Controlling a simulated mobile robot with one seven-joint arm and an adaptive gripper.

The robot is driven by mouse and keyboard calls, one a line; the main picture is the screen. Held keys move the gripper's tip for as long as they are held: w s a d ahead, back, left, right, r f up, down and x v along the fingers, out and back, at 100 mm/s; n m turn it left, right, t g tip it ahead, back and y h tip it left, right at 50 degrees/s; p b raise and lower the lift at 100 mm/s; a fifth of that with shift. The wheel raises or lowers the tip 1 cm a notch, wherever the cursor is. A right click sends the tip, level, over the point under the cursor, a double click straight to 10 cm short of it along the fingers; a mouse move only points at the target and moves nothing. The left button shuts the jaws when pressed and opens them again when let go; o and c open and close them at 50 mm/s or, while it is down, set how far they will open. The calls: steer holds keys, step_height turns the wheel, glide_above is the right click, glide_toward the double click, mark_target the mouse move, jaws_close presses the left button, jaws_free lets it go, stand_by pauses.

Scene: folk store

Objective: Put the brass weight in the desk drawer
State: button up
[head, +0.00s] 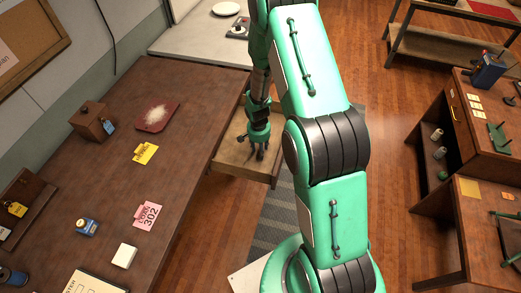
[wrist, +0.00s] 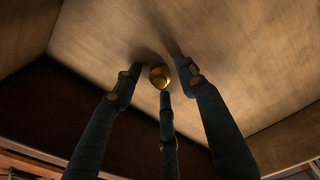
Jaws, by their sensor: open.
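The brass weight (wrist: 159,76) is a small, round, golden piece on the drawer floor in the wrist view. It sits between the tips of my gripper's fingers; whether they touch it I cannot tell. I cannot make it out in the head view. The desk drawer (head: 243,174) is pulled open at the right side of the desk, and its pale wooden floor (wrist: 100,35) fills much of the wrist view. My gripper (head: 259,153) points down into the drawer, its dark fingers spread open.
The brown desk (head: 110,180) holds a wooden box (head: 92,121), a red board (head: 157,116) and several tags. A white counter (head: 195,45) stands behind it. A wooden cabinet (head: 470,125) stands to the right, with open floor (head: 400,145) between. The drawer's walls surround my fingers.

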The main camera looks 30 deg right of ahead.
step_height(320, 180, up, 12)
steer(key=p, duration=0.2)
steer(key=shift+a, duration=0.35)
steer(key=shift+s+r, duration=0.1)
stand_by(0.7)
steer(key=s+a+r+n+t, duration=0.15)
steer(key=s+a+r, duration=0.25)
steer(key=r, duration=1.1)
steer(key=s+a+r+n+t, duration=0.1)
steer(key=s+a+r+n, duration=0.2)
steer(key=r, duration=1.1)
steer(key=s+a+r+n+t, duration=0.1)
steer(key=s+a+r+n, duration=0.1)
steer(key=s+a+r, duration=0.2)
steer(key=s+a+r+n+t, duration=0.2)
steer(key=s+r, duration=0.9)
steer(key=s, duration=0.7)
steer(key=shift+s+a+r+n+y, duration=0.15)
steer(key=shift+a+r+n+y, duration=0.15)
steer(key=shift+a+n, duration=0.5)
steer(key=shift+f, duration=0.1)
